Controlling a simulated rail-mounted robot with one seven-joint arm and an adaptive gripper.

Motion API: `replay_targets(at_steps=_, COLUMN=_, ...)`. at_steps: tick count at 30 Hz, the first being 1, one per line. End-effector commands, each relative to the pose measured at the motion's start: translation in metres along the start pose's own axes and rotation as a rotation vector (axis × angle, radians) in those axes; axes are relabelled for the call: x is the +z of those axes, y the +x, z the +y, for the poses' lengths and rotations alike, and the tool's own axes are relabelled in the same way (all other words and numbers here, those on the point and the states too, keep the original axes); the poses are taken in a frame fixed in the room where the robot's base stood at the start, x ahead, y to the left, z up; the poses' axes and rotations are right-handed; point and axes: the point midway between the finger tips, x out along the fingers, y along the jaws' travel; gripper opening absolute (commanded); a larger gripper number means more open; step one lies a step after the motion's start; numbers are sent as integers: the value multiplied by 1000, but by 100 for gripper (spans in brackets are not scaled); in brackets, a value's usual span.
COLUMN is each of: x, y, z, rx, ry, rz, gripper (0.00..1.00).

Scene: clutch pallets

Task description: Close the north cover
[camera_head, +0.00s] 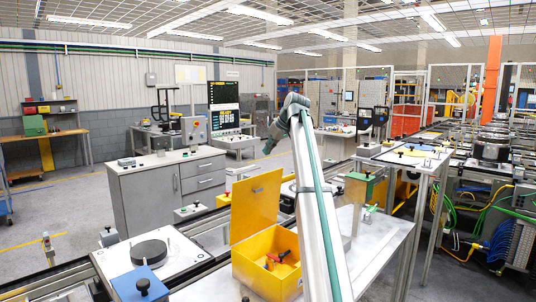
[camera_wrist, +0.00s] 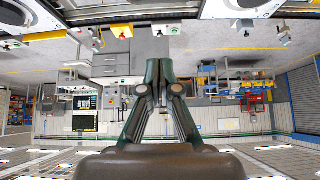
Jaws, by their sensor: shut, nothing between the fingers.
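A yellow box (camera_head: 266,272) stands on the light table in the head view. Its yellow cover (camera_head: 257,206) is open and stands up, tilted a little, at the box's far side. A red-handled tool and dark items lie inside the box. No label shows whether this is the north cover. My gripper (camera_wrist: 163,90) is shut and empty in the wrist view, with its fingertips together. In the head view my arm rises past the right side of the box, and its end is well above the cover, apart from it. My arm hides part of the table behind it.
A white plate with a black disc (camera_head: 149,252) and a blue block with a black knob (camera_head: 141,286) are left of the box. A grey cabinet (camera_head: 150,195) stands behind. A side table (camera_head: 409,157) and conveyor equipment are at right. Bare tabletop (camera_head: 376,240) shows right of my arm.

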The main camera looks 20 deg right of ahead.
Motion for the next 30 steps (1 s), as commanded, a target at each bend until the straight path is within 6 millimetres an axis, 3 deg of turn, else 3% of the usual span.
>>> replay_targets(at_steps=14, x=-1, y=86, z=0, rx=-1, ry=2, rz=1, gripper=0)
replay_targets(at_steps=21, x=30, y=73, z=-1, rx=1, ry=3, rz=2, gripper=0)
replay_targets(at_steps=30, x=38, y=72, z=0, rx=1, ry=2, rz=2, gripper=0)
